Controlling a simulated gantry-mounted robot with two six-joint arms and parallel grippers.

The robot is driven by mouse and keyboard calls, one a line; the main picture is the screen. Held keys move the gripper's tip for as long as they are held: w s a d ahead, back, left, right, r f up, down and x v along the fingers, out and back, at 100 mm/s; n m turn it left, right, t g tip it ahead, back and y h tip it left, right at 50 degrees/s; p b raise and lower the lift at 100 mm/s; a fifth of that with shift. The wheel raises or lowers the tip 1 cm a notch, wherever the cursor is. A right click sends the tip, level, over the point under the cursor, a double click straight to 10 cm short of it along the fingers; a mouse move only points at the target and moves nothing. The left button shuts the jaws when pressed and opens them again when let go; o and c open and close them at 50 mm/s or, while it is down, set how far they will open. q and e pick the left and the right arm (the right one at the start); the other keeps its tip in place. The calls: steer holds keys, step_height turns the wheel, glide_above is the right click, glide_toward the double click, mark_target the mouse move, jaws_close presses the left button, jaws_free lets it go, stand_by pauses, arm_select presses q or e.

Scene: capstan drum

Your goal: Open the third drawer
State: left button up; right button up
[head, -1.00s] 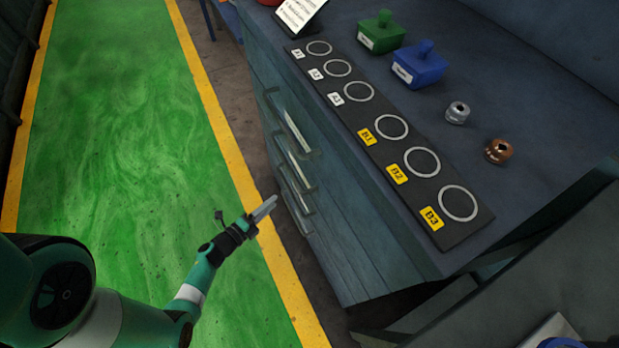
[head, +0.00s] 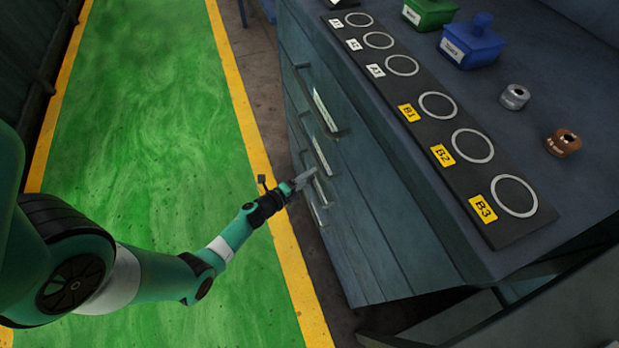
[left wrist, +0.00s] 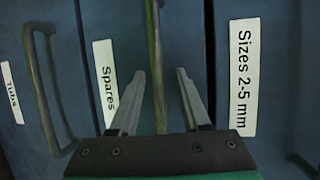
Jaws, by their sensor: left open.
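The cabinet's front (head: 365,215) has several drawers with long metal handles, and they look shut. My left gripper (head: 308,175) is open in front of the lower handles in the head view, close to what looks like the third from the top. In the left wrist view, the drawer with the label "Spares" (left wrist: 105,80) has its bar handle (left wrist: 155,50) lined up between the fingertips of my left gripper (left wrist: 160,75). I cannot tell how deep the bar sits between the fingers, and no grip on it shows. My right gripper is out of view.
A neighbouring handle (left wrist: 40,90) is left of the fingers, and a "Sizes 2-5 mm" label (left wrist: 243,80) is right. On the worktop are a ringed black strip (head: 455,125), a blue box (head: 470,45), a green box (head: 430,12), a silver part (head: 514,97) and a copper part (head: 563,143).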

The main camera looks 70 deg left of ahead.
arm_select(q)
steer(key=shift+s+d, duration=0.1)
steer(key=shift+s, duration=0.05)
steer(key=shift+c, duration=0.2)
jaws_close()
stand_by(1.1)
